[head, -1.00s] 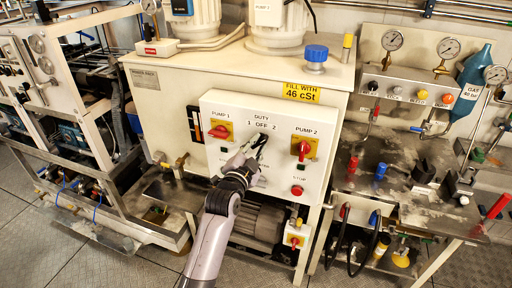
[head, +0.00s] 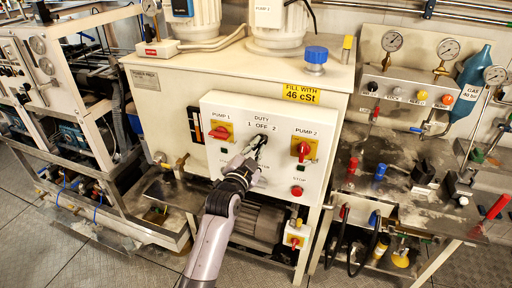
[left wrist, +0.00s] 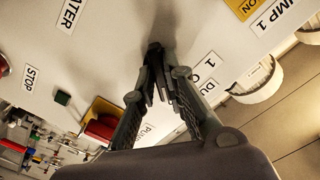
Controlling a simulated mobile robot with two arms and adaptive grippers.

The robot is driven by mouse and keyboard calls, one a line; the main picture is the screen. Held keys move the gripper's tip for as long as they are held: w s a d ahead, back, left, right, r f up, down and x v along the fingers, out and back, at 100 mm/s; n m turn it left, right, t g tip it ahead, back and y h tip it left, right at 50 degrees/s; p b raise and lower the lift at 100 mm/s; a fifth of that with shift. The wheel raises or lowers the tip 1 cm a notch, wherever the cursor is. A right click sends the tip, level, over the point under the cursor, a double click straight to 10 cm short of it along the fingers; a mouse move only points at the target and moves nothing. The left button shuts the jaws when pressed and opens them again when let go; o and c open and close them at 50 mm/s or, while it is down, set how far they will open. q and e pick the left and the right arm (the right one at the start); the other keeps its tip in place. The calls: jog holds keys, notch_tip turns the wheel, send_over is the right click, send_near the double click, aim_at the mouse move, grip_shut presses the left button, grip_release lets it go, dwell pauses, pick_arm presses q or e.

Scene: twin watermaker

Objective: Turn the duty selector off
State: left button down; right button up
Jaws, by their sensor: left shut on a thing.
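The duty selector (head: 263,138) is a small dark knob under the labels "DUTY" and "1 OFF 2" on the white pump panel (head: 222,105). My left gripper (head: 257,149) reaches up to it from below and is shut on it. In the left wrist view the two dark fingers (left wrist: 158,82) come together around the dark selector (left wrist: 154,47) beside the partly hidden "DUTY" label. The fingers hide much of the knob, so I cannot tell which position it points to. My right gripper is in neither view.
The red PUMP 1 switch (head: 221,132) is left of the selector and the red PUMP 2 switch (head: 303,149) right of it. A red stop button (head: 297,190) sits below PUMP 2. A workbench with gauges (head: 392,40) stands to the right.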

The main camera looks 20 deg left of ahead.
pick_arm(q)
jog(key=n+p, duration=0.1)
jog(key=n, duration=0.3)
jog(key=shift+n+p, duration=0.7)
jog(key=shift+n, duration=0.9)
jog(key=c, duration=1.6)
grip_release()
jog(key=shift+c, duration=0.2)
